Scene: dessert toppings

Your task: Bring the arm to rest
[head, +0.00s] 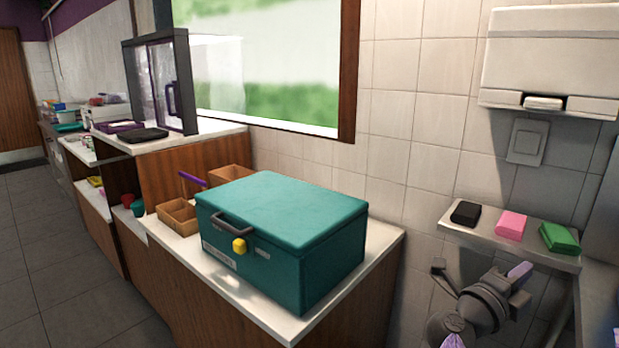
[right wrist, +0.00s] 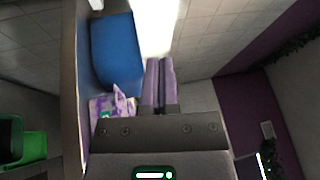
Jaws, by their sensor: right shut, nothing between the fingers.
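My right gripper (head: 520,271) is at the lower right of the head view, just in front of and below the small wall shelf. In the right wrist view its two purple fingers (right wrist: 158,84) lie side by side, shut with nothing between them. The gripper is clear of the teal box on the counter. My left gripper is in neither view.
A teal box (head: 285,225) with a yellow latch stands on the white counter (head: 375,252). The wall shelf (head: 467,232) holds black, pink and green blocks. The right wrist view shows a blue surface (right wrist: 116,55), a patterned packet (right wrist: 112,106) and a green bin (right wrist: 32,147).

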